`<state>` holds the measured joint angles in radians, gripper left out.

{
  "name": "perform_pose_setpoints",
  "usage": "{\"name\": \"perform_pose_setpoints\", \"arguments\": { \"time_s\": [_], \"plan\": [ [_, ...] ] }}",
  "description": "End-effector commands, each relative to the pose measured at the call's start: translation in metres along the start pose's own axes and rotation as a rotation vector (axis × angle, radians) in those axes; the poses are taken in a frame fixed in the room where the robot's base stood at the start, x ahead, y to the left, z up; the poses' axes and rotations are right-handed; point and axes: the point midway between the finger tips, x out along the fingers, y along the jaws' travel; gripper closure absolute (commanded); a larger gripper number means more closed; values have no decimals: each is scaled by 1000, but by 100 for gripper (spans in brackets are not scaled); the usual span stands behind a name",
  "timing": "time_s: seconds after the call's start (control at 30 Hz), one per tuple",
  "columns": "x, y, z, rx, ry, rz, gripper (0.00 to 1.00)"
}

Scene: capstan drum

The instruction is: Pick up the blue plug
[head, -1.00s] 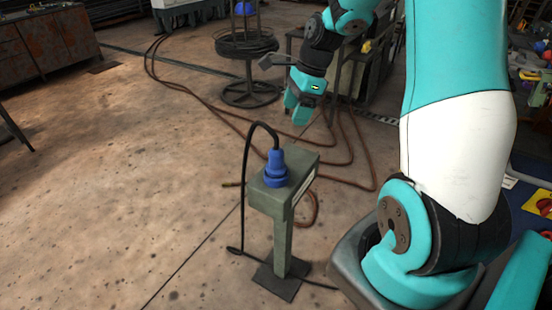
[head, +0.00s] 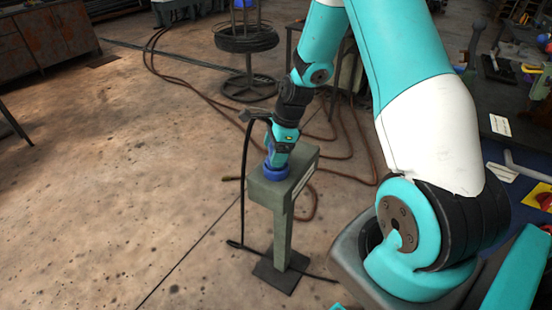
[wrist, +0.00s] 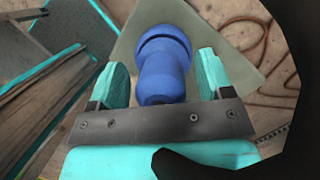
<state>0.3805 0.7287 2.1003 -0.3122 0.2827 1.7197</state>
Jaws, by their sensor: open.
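The blue plug (wrist: 163,62) stands on top of the grey-green pedestal (head: 281,192). In the head view only the lower part of the plug (head: 272,171) shows; my gripper hides the rest. My gripper (head: 279,158) is down at the plug from above. In the wrist view my gripper (wrist: 162,75) is open, with one teal finger on each side of the plug. A gap shows between the plug and each finger.
Brown hoses (head: 200,88) lie on the floor behind and to the right. A workbench (head: 505,125) with tools is at the right. The floor on the left is clear.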

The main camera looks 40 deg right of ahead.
Motion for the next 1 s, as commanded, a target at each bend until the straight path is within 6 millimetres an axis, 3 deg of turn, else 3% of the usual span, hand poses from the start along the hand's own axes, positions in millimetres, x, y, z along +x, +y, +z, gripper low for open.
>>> {"name": "perform_pose_setpoints", "arguments": {
  "time_s": [0.23,0.5,0.83,1.0],
  "plan": [
    [3,0,0,-1,0,-2,27],
    [2,0,0,0,0,-1,86],
    [-1,-1,1,-1,0,-2,86],
    [-17,-1,6,-1,-1,-5,86]
  ]
}}
